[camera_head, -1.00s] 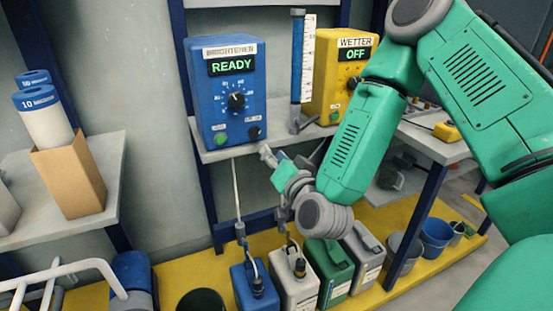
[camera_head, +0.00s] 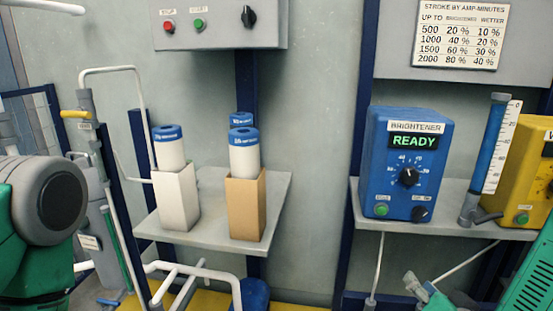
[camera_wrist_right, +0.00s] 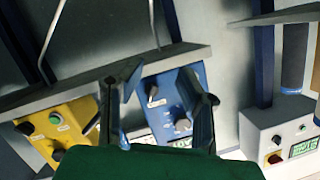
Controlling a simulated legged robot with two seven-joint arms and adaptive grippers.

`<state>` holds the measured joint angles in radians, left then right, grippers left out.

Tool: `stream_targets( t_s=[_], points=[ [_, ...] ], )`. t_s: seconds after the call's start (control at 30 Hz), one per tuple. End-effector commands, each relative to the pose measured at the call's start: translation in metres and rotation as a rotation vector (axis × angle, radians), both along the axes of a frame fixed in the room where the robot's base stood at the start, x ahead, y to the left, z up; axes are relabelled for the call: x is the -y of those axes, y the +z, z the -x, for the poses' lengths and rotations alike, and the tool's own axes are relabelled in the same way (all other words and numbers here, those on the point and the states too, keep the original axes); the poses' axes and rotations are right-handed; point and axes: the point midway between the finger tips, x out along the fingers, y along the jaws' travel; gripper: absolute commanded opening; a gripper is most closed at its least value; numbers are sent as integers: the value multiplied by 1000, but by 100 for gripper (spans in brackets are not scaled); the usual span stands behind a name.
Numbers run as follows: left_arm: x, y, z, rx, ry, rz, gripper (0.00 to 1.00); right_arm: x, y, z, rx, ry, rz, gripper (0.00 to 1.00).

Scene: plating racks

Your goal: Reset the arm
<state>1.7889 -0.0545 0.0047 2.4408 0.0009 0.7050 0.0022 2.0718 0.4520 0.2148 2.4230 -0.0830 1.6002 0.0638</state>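The blue unit (camera_wrist_right: 166,108) lies behind the fingers there, and the yellow wetter unit (camera_wrist_right: 62,130) is to the left. On my left arm, only a green link and a grey joint show at the left edge of the head view; the left gripper is out of view.
A grey shelf (camera_head: 215,232) holds white and tan boxes with blue-topped cylinders. A white pipe frame (camera_head: 190,272) stands below it. A grey control box (camera_head: 220,25) is on the wall.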

Motion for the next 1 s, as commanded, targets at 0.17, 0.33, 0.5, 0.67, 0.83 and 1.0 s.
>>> stream_targets(
  t_s=[0.17, 0.33, 0.5, 0.67, 0.83, 1.0],
  points=[
    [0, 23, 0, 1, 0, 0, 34, -41, -99, 81, -488, 255, 133, 31],
    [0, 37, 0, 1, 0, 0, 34, -44, -156, 179, -903, 433, 244, 31],
    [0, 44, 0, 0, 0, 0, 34, -34, -173, 245, -1157, 523, 311, 31],
    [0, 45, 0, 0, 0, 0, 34, -29, -176, 264, -1232, 544, 330, 31],
    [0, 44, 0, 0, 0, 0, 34, -29, -177, 264, -1232, 544, 329, 31],
    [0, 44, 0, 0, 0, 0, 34, -29, -177, 264, -1231, 543, 328, 31]
  ],
)
